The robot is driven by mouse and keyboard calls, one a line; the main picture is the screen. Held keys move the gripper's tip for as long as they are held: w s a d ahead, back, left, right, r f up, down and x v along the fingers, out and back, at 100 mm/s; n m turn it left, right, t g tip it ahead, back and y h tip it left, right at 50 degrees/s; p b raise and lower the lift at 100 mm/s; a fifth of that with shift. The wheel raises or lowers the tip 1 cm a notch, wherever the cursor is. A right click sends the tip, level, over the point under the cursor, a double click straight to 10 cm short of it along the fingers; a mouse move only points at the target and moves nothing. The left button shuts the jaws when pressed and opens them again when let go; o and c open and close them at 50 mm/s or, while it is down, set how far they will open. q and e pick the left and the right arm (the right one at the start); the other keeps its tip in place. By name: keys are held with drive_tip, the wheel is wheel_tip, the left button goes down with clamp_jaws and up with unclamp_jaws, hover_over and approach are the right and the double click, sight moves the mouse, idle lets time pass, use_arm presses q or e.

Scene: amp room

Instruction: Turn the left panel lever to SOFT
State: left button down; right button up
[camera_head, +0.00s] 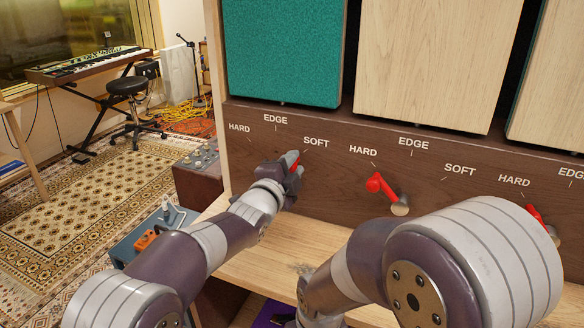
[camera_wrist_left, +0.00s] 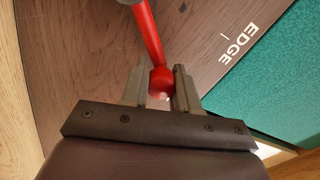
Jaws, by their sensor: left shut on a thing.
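The left panel lever is red and shows beside my left gripper (camera_head: 292,172) in the head view, its visible red part (camera_head: 293,156) lying towards the SOFT label (camera_head: 316,142). Its pivot is hidden by the gripper. In the left wrist view the red lever shaft (camera_wrist_left: 150,38) ends in a round knob (camera_wrist_left: 162,80) between the two fingers. My left gripper is shut on this lever. My right arm comes in from the right, low in front of the panel; its gripper is not clearly in view.
A middle red lever (camera_head: 375,183) points towards its HARD label. A right red lever (camera_head: 535,213) is partly hidden by my right arm. A wooden ledge (camera_head: 290,258) runs below the dark panel (camera_head: 330,200). A knobbed box (camera_head: 198,160) stands left of the panel.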

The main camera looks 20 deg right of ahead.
use_arm(q)
drive_tip(key=c, duration=0.9)
unclamp_jaws()
drive_tip(key=shift+o, duration=0.2)
drive_tip(key=v, duration=1.2)
drive_tip(key=shift+s+a, duration=0.2)
drive_tip(key=shift+a, duration=0.1)
